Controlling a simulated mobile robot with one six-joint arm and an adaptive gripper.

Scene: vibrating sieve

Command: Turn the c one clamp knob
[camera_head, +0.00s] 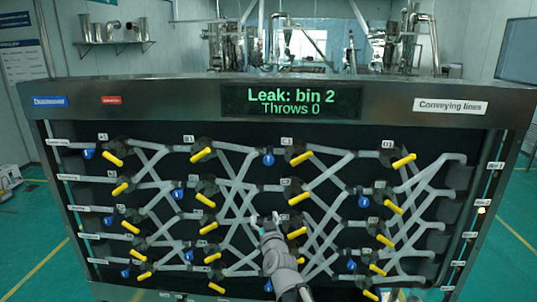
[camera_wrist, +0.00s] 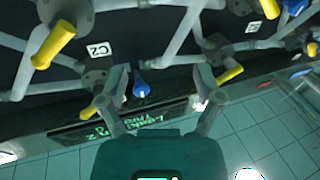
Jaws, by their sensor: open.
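The C1 clamp knob (camera_head: 268,159) is a small blue knob left of the C1 label and its yellow handle (camera_head: 301,158), on the top pipe row of the panel. In the wrist view, which is upside down, a blue knob (camera_wrist: 140,88) that appears to be the same one shows between my spread fingers, closer to the left finger. My gripper (camera_wrist: 153,86) is open and empty. In the head view my gripper (camera_head: 264,221) shows lower than the knob, in front of the panel. Touch is not visible, and how far it stands from the knob cannot be told.
Grey crossing pipes, several yellow handles and other blue knobs (camera_head: 364,201) crowd the dark panel. The C2 label (camera_wrist: 98,50) shows in the wrist view. The display (camera_head: 291,102) above reads "Leak: bin 2, Throws 0". Green floor lies around the panel.

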